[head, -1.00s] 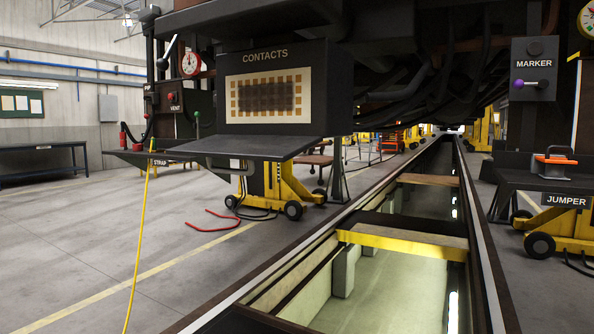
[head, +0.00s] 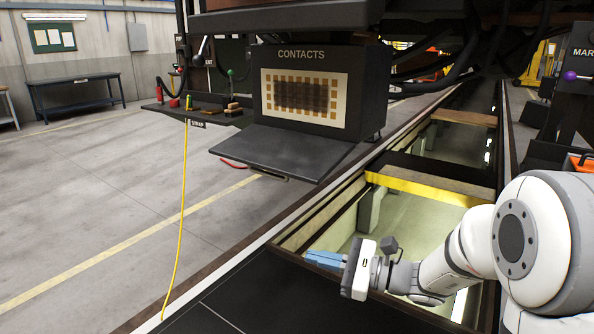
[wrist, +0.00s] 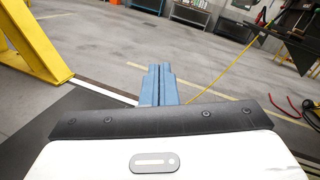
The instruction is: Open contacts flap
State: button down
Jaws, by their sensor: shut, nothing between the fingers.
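The contacts box (head: 318,130) is a dark housing labelled CONTACTS, in the middle of the head view. Its front is open and shows a pale panel (head: 343,110) with rows of copper-coloured squares. The contacts flap (head: 285,150) is a dark plate hanging out from the box's lower edge, folded down and sloping toward me. My gripper (head: 309,257) is to the lower right of the flap, apart from it, over the pit's near end. Its blue fingers are together and empty. They also show in the wrist view (wrist: 160,70), pointing at bare floor.
A strap shelf (head: 205,113) with small items stands left of the box, and a yellow hose (head: 181,210) hangs from it. The pit (head: 430,200) with a yellow-edged crossbeam lies right of the flap. A yellow post (wrist: 33,40) is close at left in the wrist view. Floor at left is clear.

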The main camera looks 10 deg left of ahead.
aim_at(287, 173)
jog(key=w+d+r+m+t+y+p, duration=0.1)
jog(key=w+r+m+t+p, duration=0.1)
jog(key=w+r+m+t, duration=0.3)
jog(key=w+a+r+p, duration=0.1)
jog(key=a+r, duration=0.2)
jog(key=a, duration=0.1)
jog(key=w+a+r+n, duration=0.1)
jog(key=w+a+r, duration=0.1)
jog(key=a, duration=0.3)
jog(key=shift+w+r+y+p, duration=0.25)
jog(key=shift+r+y+p, duration=0.1)
jog(key=shift+r, duration=0.35)
jog(key=shift+a, duration=0.1)
jog(key=r+m+p, duration=0.1)
jog(key=r+p, duration=0.1)
jog(key=r, duration=0.1)
jog(key=shift+s+a+r+m, duration=0.15)
jog(key=shift+s+m, duration=0.2)
jog(key=shift+m, duration=0.05)
jog(key=shift+s+r, duration=0.15)
jog(key=shift+r, duration=0.3)
jog(key=shift+f, duration=0.15)
